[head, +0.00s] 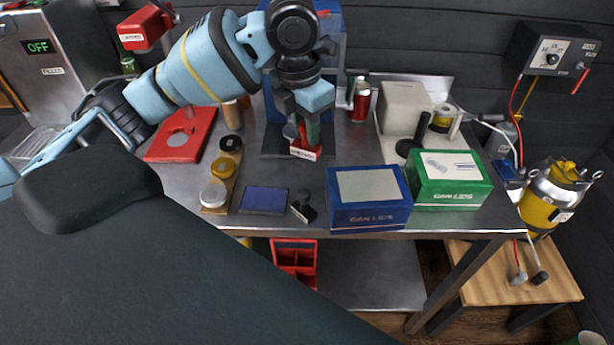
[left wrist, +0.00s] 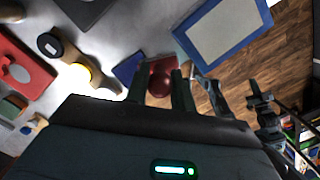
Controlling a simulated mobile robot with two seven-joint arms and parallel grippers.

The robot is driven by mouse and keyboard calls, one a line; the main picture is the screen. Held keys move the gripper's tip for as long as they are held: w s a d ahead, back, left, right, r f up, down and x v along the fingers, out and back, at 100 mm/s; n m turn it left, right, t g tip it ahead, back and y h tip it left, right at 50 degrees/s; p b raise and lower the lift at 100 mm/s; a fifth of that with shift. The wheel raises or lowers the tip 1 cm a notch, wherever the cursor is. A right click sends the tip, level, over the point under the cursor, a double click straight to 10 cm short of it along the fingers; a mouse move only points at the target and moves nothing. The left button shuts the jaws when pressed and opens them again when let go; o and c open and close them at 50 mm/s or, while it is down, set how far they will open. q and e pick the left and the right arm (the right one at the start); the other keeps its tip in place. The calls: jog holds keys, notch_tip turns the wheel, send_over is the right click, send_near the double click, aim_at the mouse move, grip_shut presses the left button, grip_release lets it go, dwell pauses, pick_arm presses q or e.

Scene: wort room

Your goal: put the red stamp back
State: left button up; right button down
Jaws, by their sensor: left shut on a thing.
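My left gripper (head: 306,122) is shut on the red stamp (head: 306,148), which hangs below the fingers with a pale label on its front. In the left wrist view the red stamp (left wrist: 161,77) shows as a dark red, rounded shape between the two fingers (left wrist: 161,90). It is over the far middle of the steel table; I cannot tell whether its base touches anything. A blue ink pad (head: 264,200) lies nearer the table's front edge. A small black stamp (head: 303,208) stands just right of the pad. My right gripper is not in view.
A wooden strip (head: 215,208) with several round pieces lies left of the pad. A blue box (head: 368,214) and a green box (head: 447,194) stand to the right. A red board (head: 164,153) lies at left. A grey-white block (head: 403,108) stands at the back right.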

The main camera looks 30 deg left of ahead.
aim_at(303, 142)
pick_arm(q)
notch_tip(303, 142, down, 13)
jog(key=shift+r, duration=0.15)
jog(key=shift+w+a+f, duration=0.2)
jog(key=shift+w+a, duration=0.35)
jog(key=shift+w, duration=0.35)
jog(key=shift+w+a+f, duration=0.2)
jog(key=shift+w+a, duration=0.35)
jog(key=shift+w, duration=0.3)
jog(key=shift+f, duration=0.2)
jog(key=shift+f, duration=0.1)
jog(key=o, duration=0.8)
jog(key=shift+s+a+r, duration=0.1)
jog(key=shift+s+r, duration=0.05)
jog(key=shift+r, duration=1.15)
jog(key=shift+s+d+r, duration=0.1)
jog(key=shift+s+r, duration=0.05)
jog(key=shift+r, duration=1.1)
jog(key=shift+s+a+r, duration=0.1)
jog(key=shift+s+r, duration=0.05)
jog(key=shift+r, duration=1.15)
